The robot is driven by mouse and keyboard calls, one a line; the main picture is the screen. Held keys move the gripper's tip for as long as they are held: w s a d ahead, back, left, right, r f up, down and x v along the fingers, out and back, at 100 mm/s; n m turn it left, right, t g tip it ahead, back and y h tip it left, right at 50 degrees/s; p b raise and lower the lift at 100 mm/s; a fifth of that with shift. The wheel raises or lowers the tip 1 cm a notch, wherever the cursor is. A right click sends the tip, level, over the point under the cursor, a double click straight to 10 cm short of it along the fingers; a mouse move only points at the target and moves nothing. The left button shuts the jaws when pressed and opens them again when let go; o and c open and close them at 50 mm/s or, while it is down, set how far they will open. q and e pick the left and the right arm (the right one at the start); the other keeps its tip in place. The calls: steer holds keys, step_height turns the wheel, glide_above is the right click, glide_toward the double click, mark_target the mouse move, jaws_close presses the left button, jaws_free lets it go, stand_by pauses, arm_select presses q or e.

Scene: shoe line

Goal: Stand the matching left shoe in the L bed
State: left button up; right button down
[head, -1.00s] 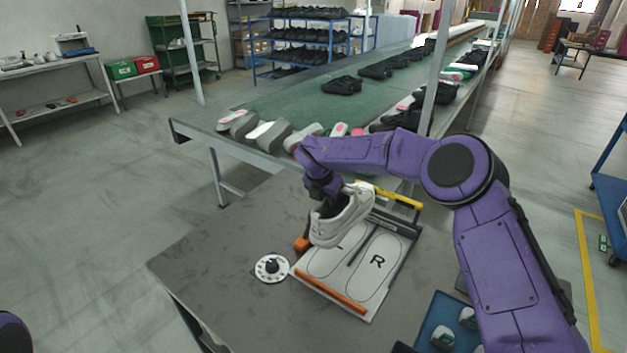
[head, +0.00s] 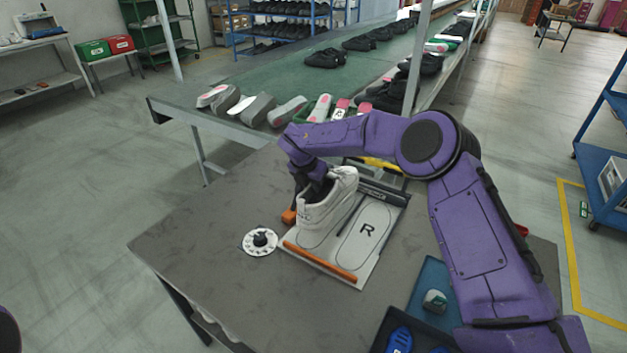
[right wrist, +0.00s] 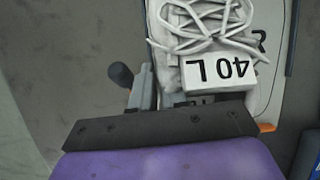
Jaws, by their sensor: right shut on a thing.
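A light grey-white laced shoe (head: 333,207) is on or just above the left half of the white board (head: 342,265), covering the L bed. Its sole looks nearly level; I cannot tell whether it touches. In the right wrist view its laces and a white label (right wrist: 218,70) reading "40 L" show upside down. My right gripper (head: 314,186) is shut on the shoe from above. The R bed (head: 366,236), a shoe outline with an R, is empty beside it. My left gripper is not in view.
An orange bar (head: 320,262) edges the board's near side, with a white dial (head: 261,242) to its left. A blue tray (head: 432,285) lies at the front right. The table's left side is clear.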

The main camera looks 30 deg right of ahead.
mark_target(313, 195)
steer(key=shift+w+f+b, duration=0.1)
steer(key=shift+f+b, duration=1.85)
steer(key=shift+f, duration=0.65)
steer(key=shift+r, duration=0.1)
steer(key=c, duration=1.1)
jaws_free()
steer(key=shift+o, duration=0.2)
steer(key=shift+r+p, duration=2.8)
steer(key=shift+r, duration=2.2)
steer(key=shift+f, duration=0.1)
